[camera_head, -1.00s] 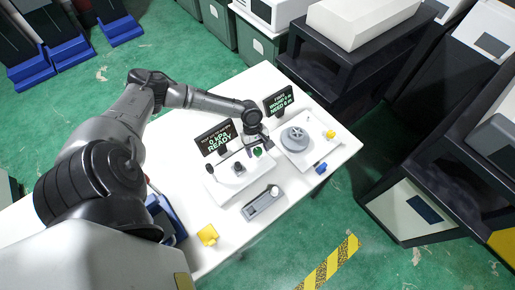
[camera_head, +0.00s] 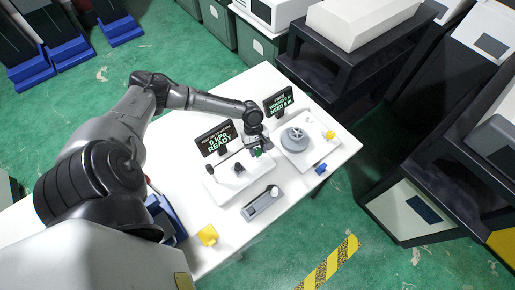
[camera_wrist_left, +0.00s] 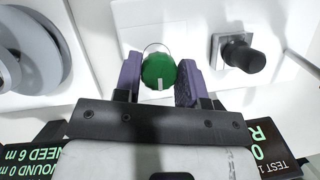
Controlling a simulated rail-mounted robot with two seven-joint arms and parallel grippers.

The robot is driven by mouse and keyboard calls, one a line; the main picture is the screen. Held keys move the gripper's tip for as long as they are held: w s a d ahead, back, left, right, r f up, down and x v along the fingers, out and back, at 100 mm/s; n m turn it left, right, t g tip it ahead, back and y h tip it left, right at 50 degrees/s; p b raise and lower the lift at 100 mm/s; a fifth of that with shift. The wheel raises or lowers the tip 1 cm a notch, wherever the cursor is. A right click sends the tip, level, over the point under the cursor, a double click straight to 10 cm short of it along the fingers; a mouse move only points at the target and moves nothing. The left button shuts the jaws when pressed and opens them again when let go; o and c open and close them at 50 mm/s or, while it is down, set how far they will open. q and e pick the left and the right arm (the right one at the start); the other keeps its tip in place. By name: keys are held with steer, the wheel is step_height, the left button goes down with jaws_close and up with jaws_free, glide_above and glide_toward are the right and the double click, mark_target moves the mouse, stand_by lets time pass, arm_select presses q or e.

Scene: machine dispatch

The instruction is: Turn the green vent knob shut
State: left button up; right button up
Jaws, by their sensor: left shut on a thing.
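The green vent knob (camera_wrist_left: 158,74) is round, with a white mark on its edge toward the bottom of the left wrist view. My left gripper (camera_wrist_left: 159,62) has its two purple-padded fingers on either side of the knob and is shut on it. In the head view my left gripper (camera_head: 259,150) reaches down to the right end of the white test station (camera_head: 231,188) and covers most of the knob. The station's display (camera_head: 216,139) reads 0 kPa, READY. My right gripper is not in view.
A black knob on a square base (camera_wrist_left: 240,54) stands beside the green knob. A grey reel (camera_head: 295,138) sits on a white plate to the right, with another display (camera_head: 279,101) behind it. A grey device (camera_head: 261,204) and yellow block (camera_head: 207,235) lie toward the front.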

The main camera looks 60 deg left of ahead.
arm_select(q)
steer(key=m+g+p, duration=0.1)
steer(key=m+p, duration=0.1)
steer(key=m, duration=0.1)
steer(key=shift+r, duration=0.15)
steer(key=m+g+p, duration=0.1)
steer(key=m, duration=0.1)
steer(key=m+y+p, duration=0.1)
steer(key=m, duration=0.1)
steer(key=shift+w+m+g, duration=0.1)
steer(key=shift+m+g, duration=0.3)
steer(key=m+y+p, duration=0.1)
steer(key=m, duration=0.1)
steer(key=m+g+y+p, duration=0.1)
steer(key=m, duration=0.2)
steer(key=shift+d, duration=0.1)
steer(key=shift+m+y+p, duration=0.8)
steer(key=shift+m+p, duration=0.2)
steer(key=shift+m, duration=1.2)
steer(key=o, duration=0.9)
